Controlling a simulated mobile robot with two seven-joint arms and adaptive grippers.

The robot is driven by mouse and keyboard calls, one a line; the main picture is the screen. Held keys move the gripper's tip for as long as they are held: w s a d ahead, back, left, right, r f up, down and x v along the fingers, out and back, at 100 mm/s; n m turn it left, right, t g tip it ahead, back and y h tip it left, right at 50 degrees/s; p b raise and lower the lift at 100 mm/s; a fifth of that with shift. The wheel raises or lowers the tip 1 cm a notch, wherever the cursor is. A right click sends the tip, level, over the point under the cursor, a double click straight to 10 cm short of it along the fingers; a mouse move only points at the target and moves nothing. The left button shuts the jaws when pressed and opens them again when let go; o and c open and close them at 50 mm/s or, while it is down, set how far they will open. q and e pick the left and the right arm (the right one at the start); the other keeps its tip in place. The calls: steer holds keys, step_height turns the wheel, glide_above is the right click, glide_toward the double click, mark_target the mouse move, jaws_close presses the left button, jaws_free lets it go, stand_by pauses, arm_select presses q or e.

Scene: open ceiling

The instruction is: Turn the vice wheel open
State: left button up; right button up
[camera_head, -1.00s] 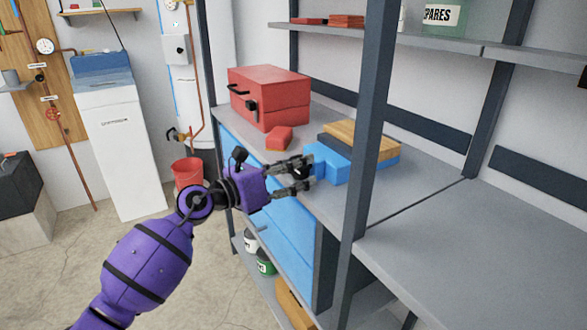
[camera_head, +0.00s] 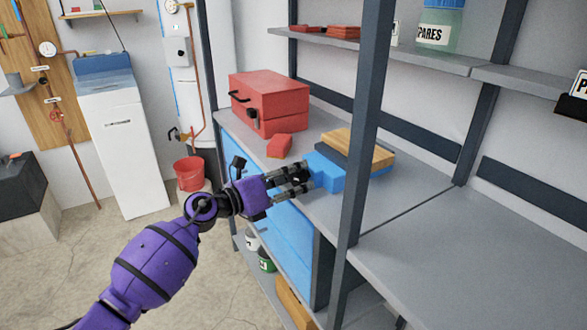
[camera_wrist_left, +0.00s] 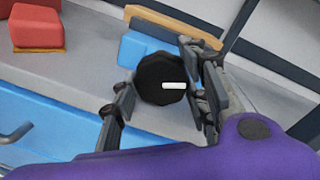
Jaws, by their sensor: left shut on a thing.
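The blue vice (camera_head: 325,177) sits on the grey workbench, with a dark jaw and a wooden block (camera_head: 368,148) on its far side. Its round black wheel (camera_wrist_left: 152,75) faces my left gripper and carries a white mark; in the head view my fingers largely hide it. My left gripper (camera_head: 301,178) is at the wheel. In the left wrist view its fingers (camera_wrist_left: 163,88) stand on opposite sides of the wheel, shut on it. My right gripper is in neither view.
A red toolbox (camera_head: 268,98) and a small red block (camera_head: 280,146) stand on the bench left of the vice. A dark shelf post (camera_head: 364,130) rises close in front of the vice. The bench at right is bare. A red bucket (camera_head: 189,174) is on the floor.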

arm_select(q)
steer(key=shift+w+a+r+n, duration=0.1)
steer(key=shift+w+a+n, duration=0.05)
steer(key=shift+n, duration=0.15)
steer(key=o, duration=1.1)
